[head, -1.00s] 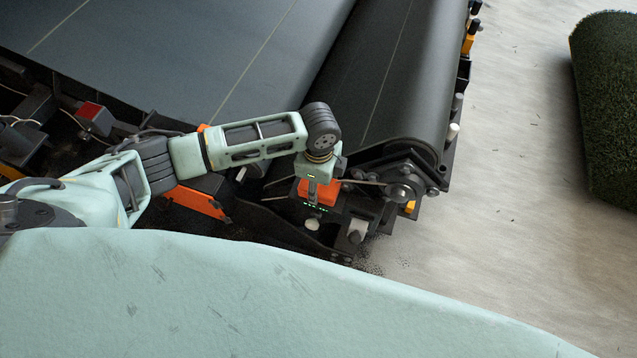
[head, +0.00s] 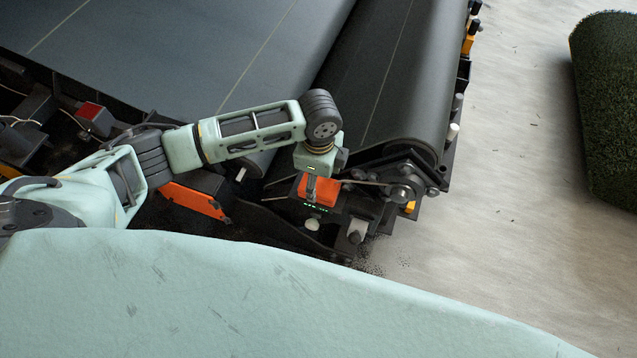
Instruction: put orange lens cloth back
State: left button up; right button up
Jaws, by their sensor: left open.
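The orange lens cloth (head: 325,191) appears as a small orange patch on a dark device with a row of green lights, beside the roller's end at the machine's near corner. My left gripper (head: 311,197) points down right in front of the cloth and hides part of its left side. The gripper is open; its fingers are small and I cannot tell whether they touch the cloth. My right gripper is not in view.
The dark belt (head: 180,50) and roller (head: 390,80) lie behind my arm. A bracket with bolts (head: 402,192) is close to the right of the gripper. An orange bar (head: 195,201) lies to the left. Pale floor with a turf roll (head: 612,110) is at right.

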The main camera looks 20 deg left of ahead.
aim_at(319, 185)
pick_arm(q)
notch_tip(319, 185, up, 9)
jog(key=shift+f, duration=0.2)
dwell(0.5)
